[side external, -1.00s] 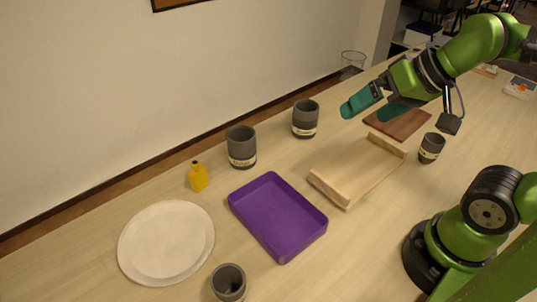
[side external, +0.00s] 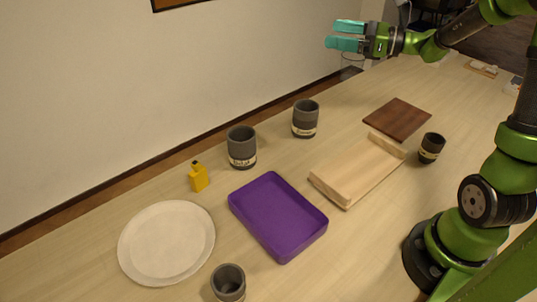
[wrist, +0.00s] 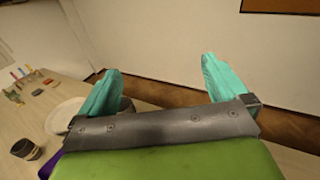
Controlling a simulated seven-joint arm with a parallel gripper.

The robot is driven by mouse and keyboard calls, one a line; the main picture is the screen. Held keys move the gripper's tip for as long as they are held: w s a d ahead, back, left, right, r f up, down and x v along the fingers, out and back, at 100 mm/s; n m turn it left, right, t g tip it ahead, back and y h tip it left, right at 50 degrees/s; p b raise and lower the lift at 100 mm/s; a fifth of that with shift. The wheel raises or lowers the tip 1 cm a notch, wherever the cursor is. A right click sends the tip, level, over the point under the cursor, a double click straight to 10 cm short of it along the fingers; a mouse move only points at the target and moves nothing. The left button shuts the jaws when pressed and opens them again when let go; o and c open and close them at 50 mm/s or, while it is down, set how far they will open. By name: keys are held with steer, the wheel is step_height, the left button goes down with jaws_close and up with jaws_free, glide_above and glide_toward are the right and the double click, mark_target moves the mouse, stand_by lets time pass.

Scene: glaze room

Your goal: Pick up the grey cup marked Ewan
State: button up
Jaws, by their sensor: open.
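Several grey cups with pale label bands stand upright on the table: one at the back (side external: 305,118), one left of it (side external: 242,146), a small one (side external: 431,147) at the right and one at the front (side external: 229,282). The writing is too small for me to tell which says Ewan; the front cup shows no readable label. A grey cup (wrist: 25,149) also shows at the lower left of the wrist view. My gripper (side external: 338,35) is open and empty, high above the table's back edge near the wall, apart from every cup. Its teal fingers are spread in the wrist view (wrist: 160,68).
A purple tray (side external: 305,249) lies mid-table, with a white plate (side external: 167,243) and a yellow bottle (side external: 199,178) to its left. A wooden tray (side external: 350,172) and a dark brown board (side external: 398,119) lie to its right.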

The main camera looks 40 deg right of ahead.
steer(key=m, duration=0.1)
glide_toward(306, 106)
steer(key=shift+t+h, duration=0.4)
steer(key=a, duration=0.1)
steer(key=a+r, duration=0.2)
steer(key=a, duration=0.1)
steer(key=shift+s, duration=0.1)
steer(key=shift+w+a+f, duration=0.15)
steer(key=shift+w+a, duration=0.05)
steer(key=shift+w, duration=0.1)
steer(key=x, duration=0.7)
steer(key=shift+s+d, duration=0.1)
steer(key=shift+c, duration=0.5)
steer(key=c, duration=1.2)
steer(key=shift+c, duration=0.6)
